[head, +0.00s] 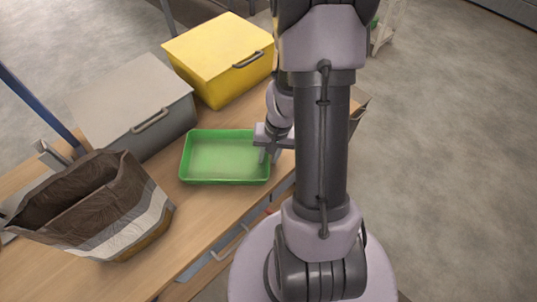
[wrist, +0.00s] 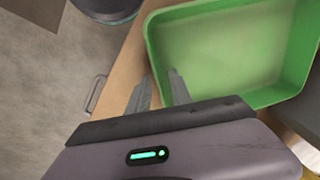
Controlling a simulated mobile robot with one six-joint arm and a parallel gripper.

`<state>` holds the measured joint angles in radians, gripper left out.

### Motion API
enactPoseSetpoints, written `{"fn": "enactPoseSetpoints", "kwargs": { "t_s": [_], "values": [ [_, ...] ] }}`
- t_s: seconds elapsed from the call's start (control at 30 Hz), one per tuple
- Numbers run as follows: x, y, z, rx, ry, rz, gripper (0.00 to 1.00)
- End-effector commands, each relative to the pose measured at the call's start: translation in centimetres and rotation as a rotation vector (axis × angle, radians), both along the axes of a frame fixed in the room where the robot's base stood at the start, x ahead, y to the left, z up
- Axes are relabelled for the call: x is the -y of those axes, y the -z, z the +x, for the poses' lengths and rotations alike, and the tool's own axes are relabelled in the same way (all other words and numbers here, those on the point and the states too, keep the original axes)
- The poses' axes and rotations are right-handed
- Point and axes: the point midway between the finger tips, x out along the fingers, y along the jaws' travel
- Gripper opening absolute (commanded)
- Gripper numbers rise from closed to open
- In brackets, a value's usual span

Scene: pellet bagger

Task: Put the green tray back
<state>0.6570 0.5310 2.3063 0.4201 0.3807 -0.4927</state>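The green tray (head: 226,181) sits flat on the wooden table and looks empty. My gripper (head: 268,157) is at the tray's right end. In the wrist view, the tray (wrist: 272,97) fills the upper right. My two fingers (wrist: 158,82) are spread apart there, with the tray's near side wall between or just beyond their tips. I cannot tell whether either finger touches the wall.
A grey lidded box (head: 135,105) and a yellow lidded box (head: 215,55) stand behind the tray on the table (head: 205,215). A brown and white open bag (head: 105,215) stands at the left. Bare tabletop lies in front of the tray.

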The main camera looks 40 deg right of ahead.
Motion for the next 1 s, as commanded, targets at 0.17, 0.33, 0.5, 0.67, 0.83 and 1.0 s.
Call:
{"fn": "enactPoseSetpoints", "kwargs": {
  "t_s": [0.17, 0.33, 0.5, 0.67, 0.83, 1.0],
  "values": [
    [0.5, -4.7, -0.3, 0.003, 0.001, -0.003, 0.26],
    [1.1, -9.3, -0.9, 0.003, 0.001, -0.003, 0.26],
    [1.4, -11.8, -1.2, 0.001, 0.000, -0.001, 0.26],
    [1.4, -12.1, -1.3, 0.001, -0.001, -0.001, 0.26],
    [-2.1, -17.3, 0.6, 0.070, -0.064, -0.044, 0.26],
    [-12.9, -27.9, 0.1, 0.255, -0.209, -0.091, 0.26]
  ]
}}
